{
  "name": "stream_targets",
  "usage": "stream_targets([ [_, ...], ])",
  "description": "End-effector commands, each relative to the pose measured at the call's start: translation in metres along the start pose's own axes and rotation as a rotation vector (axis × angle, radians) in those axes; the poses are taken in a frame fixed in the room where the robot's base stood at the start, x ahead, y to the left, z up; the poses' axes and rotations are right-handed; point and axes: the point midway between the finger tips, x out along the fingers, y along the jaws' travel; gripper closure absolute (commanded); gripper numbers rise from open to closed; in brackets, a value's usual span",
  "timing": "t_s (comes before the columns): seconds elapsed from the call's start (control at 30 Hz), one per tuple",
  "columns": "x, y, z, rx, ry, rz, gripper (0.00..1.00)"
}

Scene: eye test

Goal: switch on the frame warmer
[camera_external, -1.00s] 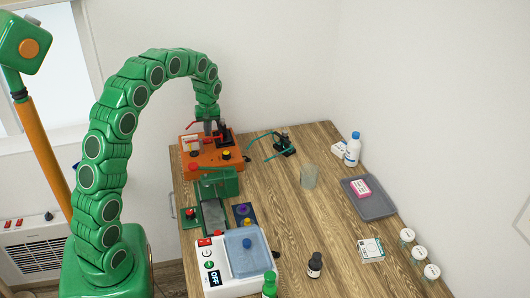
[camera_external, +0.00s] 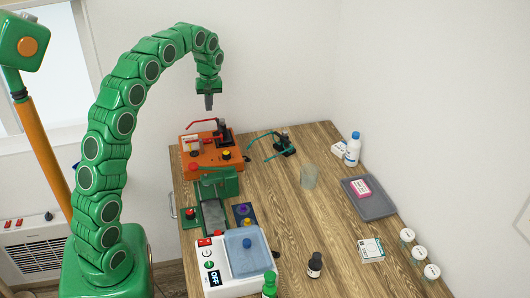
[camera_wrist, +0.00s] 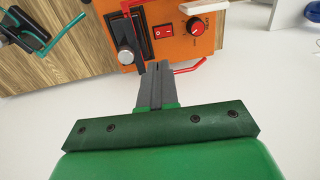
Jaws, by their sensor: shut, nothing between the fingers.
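My gripper (camera_external: 209,103) is shut and empty, pointing down above the back of an orange unit (camera_external: 228,165). In the wrist view its fingertips (camera_wrist: 157,66) show in front of the unit's orange panel (camera_wrist: 178,48), apart from it as far as I can tell. The panel has a red rocker switch (camera_wrist: 163,31) and a red dial (camera_wrist: 196,27); the rocker's position is unclear. A white unit (camera_external: 232,288) at the front has a red rocker (camera_external: 204,242) and a display (camera_external: 214,278) reading OFF. No label tells me which one is the frame warmer.
A thin red bar (camera_wrist: 190,70) stands close beside my fingertips. The wood between is mostly clear.

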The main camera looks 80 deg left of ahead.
Motion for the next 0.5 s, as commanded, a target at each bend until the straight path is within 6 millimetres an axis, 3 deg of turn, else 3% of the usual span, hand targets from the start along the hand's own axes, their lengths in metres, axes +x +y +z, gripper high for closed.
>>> stream_targets([
  [0.5,0.001,-0.014,-0.001,0.000,0.000,-0.039,1.00],
])
